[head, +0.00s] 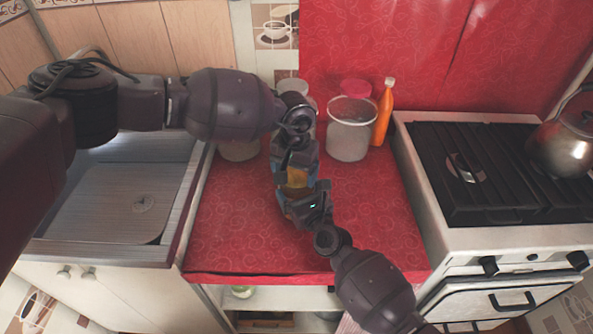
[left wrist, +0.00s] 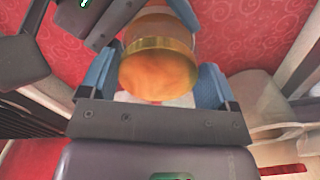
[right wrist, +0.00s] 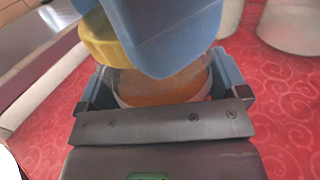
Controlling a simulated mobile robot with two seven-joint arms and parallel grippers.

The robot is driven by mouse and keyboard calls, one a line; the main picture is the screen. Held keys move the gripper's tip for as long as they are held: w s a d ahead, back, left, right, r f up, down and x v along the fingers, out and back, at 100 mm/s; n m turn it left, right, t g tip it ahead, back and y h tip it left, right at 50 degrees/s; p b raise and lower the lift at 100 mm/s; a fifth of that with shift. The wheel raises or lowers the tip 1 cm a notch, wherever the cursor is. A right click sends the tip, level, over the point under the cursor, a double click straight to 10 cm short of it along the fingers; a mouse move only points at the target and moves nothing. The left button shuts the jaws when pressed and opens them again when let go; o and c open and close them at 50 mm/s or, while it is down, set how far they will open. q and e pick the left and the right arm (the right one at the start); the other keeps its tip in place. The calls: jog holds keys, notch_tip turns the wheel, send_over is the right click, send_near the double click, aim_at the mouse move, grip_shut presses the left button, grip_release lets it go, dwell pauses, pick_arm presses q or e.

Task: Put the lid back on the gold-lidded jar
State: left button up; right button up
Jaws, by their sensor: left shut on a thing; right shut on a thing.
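The gold lid (left wrist: 160,50) is between the blue fingers of my left gripper (left wrist: 158,88), which is shut on it. The jar, glass with orange contents (right wrist: 165,88), is between the fingers of my right gripper (right wrist: 165,85), which is shut on it. In the head view my left gripper (head: 295,160) and right gripper (head: 306,205) meet above the red counter, with a gold patch of the lid (head: 297,177) between them. The lid is close against the jar in the left wrist view. Fingers hide the join, so I cannot tell whether it is seated.
On the red counter (head: 230,225) stand a large clear canister (head: 350,130), an orange bottle (head: 384,115) and a partly hidden jar (head: 239,151). A pink lid (head: 356,88) shows behind. A sink (head: 115,205) lies left; a stove (head: 480,165) with a kettle (head: 567,140) stands right.

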pick_arm(q)
jog(key=o, duration=0.7)
jog(key=shift+o, duration=0.2)
notch_tip(320, 180, up, 12)
pick_arm(e)
jog(key=o, duration=1.4)
jog(key=shift+s, duration=0.1)
jog(key=v, duration=1)
jog(key=shift+s+d, duration=0.15)
jog(key=shift+s, duration=0.15)
